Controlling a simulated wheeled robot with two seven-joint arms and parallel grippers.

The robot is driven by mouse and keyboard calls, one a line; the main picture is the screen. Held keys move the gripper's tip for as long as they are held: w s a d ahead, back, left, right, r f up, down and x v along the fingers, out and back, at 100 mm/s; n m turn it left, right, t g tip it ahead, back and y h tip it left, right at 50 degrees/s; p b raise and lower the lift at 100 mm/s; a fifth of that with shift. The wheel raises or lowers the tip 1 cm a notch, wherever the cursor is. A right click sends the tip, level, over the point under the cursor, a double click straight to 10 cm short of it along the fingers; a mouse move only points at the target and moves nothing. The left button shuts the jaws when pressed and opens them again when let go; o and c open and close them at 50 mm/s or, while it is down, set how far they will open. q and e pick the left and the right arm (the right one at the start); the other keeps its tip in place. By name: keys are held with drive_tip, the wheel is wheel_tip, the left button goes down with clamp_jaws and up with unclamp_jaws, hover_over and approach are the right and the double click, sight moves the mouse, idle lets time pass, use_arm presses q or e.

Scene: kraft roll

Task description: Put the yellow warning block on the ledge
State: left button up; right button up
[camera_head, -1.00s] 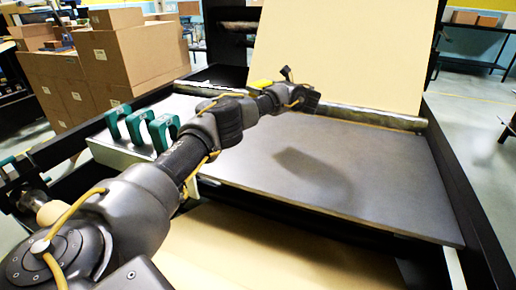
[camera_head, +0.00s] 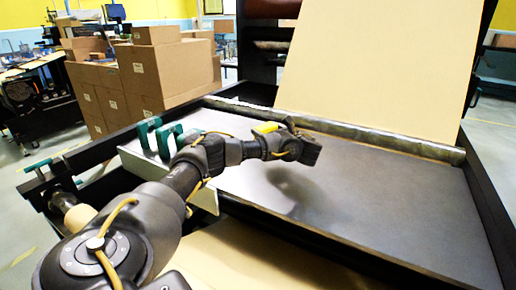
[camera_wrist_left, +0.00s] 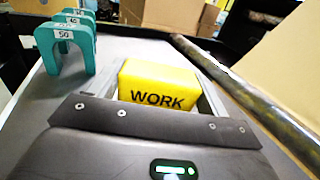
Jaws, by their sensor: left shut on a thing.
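The yellow warning block (camera_head: 265,128) shows as a small patch above the grey table in the head view. In the left wrist view the block (camera_wrist_left: 158,85) is large, with the word WORK on its near face. My left gripper (camera_head: 277,132) is shut on it, one finger on each side, and holds it above the grey surface. The lower part of the block is hidden behind the gripper body in the wrist view. A pale metal ledge (camera_head: 150,172) runs along the table's left side. My right gripper is out of view.
Several green horseshoe-shaped pieces (camera_head: 165,137) stand at the table's left edge; one is marked 50 in the wrist view. A metal roller (camera_head: 390,146) and a kraft sheet (camera_head: 385,70) lie behind. The grey table (camera_head: 400,205) is clear at right.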

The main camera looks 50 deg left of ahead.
use_arm(q)
drive_tip(key=s+f, duration=0.1)
drive_tip(key=f, duration=0.1)
drive_tip(key=s+a+f, duration=0.1)
drive_tip(key=shift+s+f+p, duration=0.3)
drive_tip(key=shift+f+p, duration=0.05)
drive_tip(key=shift+p, duration=0.05)
drive_tip(key=shift+s+f, duration=0.2)
drive_tip(key=shift+f, duration=0.05)
drive_tip(key=shift+s+f, duration=0.2)
drive_tip(key=f+b, duration=0.1)
drive_tip(key=f, duration=0.1)
drive_tip(key=f+b, duration=0.1)
drive_tip(key=shift+s+a+f+b, duration=0.15)
drive_tip(key=shift+s+f+b, duration=0.05)
drive_tip(key=shift+f+b, duration=0.2)
drive_tip(key=shift+r, duration=0.15)
drive_tip(key=o, duration=1)
drive_tip(key=shift+o, duration=0.2)
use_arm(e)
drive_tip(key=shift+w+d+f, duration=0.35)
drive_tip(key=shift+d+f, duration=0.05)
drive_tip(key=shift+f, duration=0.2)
